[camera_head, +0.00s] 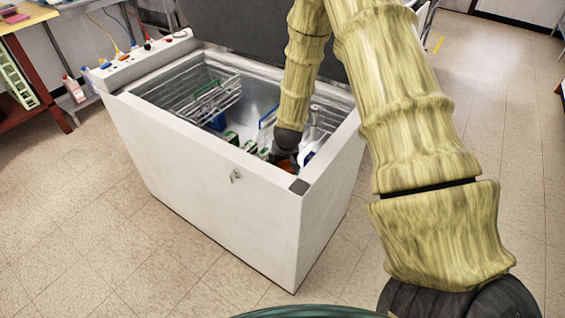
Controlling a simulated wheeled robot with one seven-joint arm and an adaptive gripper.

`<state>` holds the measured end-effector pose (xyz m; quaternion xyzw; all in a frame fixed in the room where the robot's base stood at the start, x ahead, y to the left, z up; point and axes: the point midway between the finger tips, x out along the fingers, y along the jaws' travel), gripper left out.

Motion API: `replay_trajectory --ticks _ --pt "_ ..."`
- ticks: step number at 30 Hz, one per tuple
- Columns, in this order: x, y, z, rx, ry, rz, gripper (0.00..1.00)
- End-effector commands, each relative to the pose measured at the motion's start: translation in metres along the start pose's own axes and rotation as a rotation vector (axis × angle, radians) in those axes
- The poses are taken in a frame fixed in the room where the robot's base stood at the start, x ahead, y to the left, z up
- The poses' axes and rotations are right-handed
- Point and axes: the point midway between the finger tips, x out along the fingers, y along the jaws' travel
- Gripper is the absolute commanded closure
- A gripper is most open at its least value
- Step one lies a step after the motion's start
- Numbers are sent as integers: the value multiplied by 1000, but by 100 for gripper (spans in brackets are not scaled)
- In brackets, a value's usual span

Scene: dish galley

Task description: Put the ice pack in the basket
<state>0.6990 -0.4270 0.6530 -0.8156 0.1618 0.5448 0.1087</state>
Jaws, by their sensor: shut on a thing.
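My gripper (281,158) is dark and reaches down into the open white chest freezer (215,185), near its front right corner. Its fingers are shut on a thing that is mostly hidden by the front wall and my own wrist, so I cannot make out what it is. A wire basket (190,97) hangs in the upper left of the freezer, left of my gripper and apart from it. Blue pieces (217,122) show under and beside the basket. I cannot tell which thing is the ice pack.
Green and white packs (231,138) lie on the freezer floor left of my gripper. More wire mesh (322,118) stands at the right end. The freezer walls and raised dark lid (230,42) bound the space. Tiled floor (80,225) is clear around the front.

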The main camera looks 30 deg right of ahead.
Motion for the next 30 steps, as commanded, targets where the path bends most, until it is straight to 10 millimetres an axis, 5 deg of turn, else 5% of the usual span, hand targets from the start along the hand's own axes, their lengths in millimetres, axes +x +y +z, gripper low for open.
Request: replay_trajectory --ticks 5,6,9,22,30 --pt "3 0 1 0 0 0 86" --pt "3 0 2 0 -1 0 45" --pt "3 0 1 0 -1 0 27" --pt "-2 0 -1 0 0 0 27" --pt "-33 0 -1 -1 1 0 27"
